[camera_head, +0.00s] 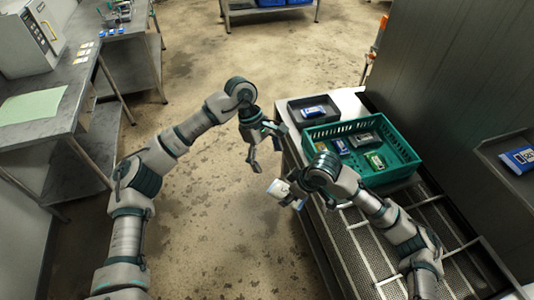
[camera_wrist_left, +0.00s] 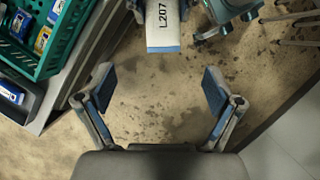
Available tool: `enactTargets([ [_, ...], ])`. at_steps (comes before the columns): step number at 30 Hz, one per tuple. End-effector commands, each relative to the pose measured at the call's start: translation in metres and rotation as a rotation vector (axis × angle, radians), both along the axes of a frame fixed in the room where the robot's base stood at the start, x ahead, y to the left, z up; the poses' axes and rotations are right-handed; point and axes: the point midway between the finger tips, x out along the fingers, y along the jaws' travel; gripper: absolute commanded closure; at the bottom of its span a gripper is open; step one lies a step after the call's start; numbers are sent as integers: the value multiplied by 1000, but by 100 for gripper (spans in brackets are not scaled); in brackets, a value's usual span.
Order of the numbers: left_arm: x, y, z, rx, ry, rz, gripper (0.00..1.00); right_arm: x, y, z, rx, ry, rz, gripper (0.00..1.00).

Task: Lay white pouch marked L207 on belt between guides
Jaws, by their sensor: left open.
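The white pouch (camera_wrist_left: 163,20) with a blue end band and the marking L207 shows at the top of the left wrist view. In the head view the pouch (camera_head: 278,188) hangs over the floor, left of the belt. My right gripper (camera_head: 287,194) is shut on it; its fingers are partly hidden. My left gripper (camera_head: 265,150) is open and empty above the floor. In the left wrist view its spread fingers (camera_wrist_left: 158,88) point toward the pouch's banded end, apart from it. The mesh belt (camera_head: 362,256) with pale guide rods (camera_head: 440,197) lies at lower right, partly behind my right arm.
A green crate (camera_head: 318,134) with several pouches stands beyond the belt. A dark tray (camera_head: 296,103) with a blue-and-white pouch is behind it. Another tray (camera_head: 507,178) is at the right by a metal wall. A bench (camera_head: 50,100) stands at left; open floor lies between.

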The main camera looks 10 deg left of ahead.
Motion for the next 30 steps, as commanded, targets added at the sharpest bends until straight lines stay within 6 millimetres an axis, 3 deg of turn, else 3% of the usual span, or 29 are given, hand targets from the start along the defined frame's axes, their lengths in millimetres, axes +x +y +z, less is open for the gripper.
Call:
enactTargets([
  [15,-18,-31,-87,2,3,1,8,0,0,0,0,0,0,81],
  [21,-21,-37,-102,1,2,1,8,0,0,0,0,0,0,81],
  [30,-22,-37,-104,1,2,2,8,0,0,0,0,0,0,81],
])
